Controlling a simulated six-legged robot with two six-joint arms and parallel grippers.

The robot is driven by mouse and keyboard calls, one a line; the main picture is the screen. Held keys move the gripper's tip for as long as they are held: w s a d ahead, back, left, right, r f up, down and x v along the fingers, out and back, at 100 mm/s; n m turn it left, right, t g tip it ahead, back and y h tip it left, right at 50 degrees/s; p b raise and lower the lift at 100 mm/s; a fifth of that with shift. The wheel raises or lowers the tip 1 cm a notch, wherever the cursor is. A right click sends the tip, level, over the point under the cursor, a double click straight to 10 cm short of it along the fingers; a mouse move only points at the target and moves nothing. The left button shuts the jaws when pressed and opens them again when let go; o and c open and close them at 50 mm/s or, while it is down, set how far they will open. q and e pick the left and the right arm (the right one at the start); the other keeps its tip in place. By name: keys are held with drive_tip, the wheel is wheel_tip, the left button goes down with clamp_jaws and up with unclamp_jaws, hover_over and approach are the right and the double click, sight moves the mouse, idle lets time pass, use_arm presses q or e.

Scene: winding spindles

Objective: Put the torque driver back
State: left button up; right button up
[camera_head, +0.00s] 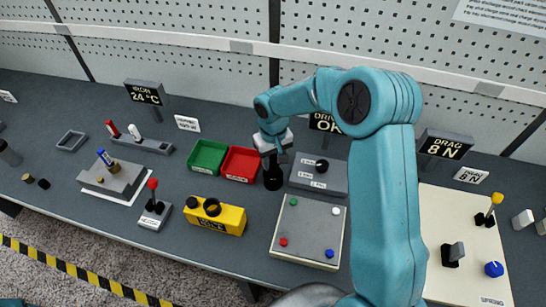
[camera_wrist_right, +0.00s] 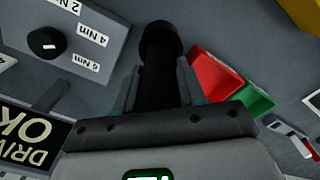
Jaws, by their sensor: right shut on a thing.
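The torque driver is a black cylinder (camera_head: 273,181) upright below my right gripper (camera_head: 273,157), between the red bin and the grey dial box. In the right wrist view the black driver (camera_wrist_right: 158,70) runs between the two fingers of my right gripper (camera_wrist_right: 159,88), which is shut on it. Its far end looks wider and round. I cannot tell whether its lower end touches the bench or a holder. The grey dial box (camera_head: 322,184) has a black knob and Nm labels; it also shows in the wrist view (camera_wrist_right: 85,30). My left gripper is not in view.
A red bin (camera_head: 240,163) and a green bin (camera_head: 208,156) stand just left of the driver. A yellow block (camera_head: 228,219) with black rings sits in front of them. A pale plate (camera_head: 309,243) with coloured screws lies at front. A "DRIVE OK" display (camera_head: 324,122) stands behind.

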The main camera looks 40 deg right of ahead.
drive_tip(key=shift+s+a+r, duration=0.15)
drive_tip(key=shift+f+b, duration=0.25)
drive_tip(key=shift+b, duration=0.05)
drive_tip(key=o, duration=1.2)
drive_tip(key=shift+c, duration=0.2)
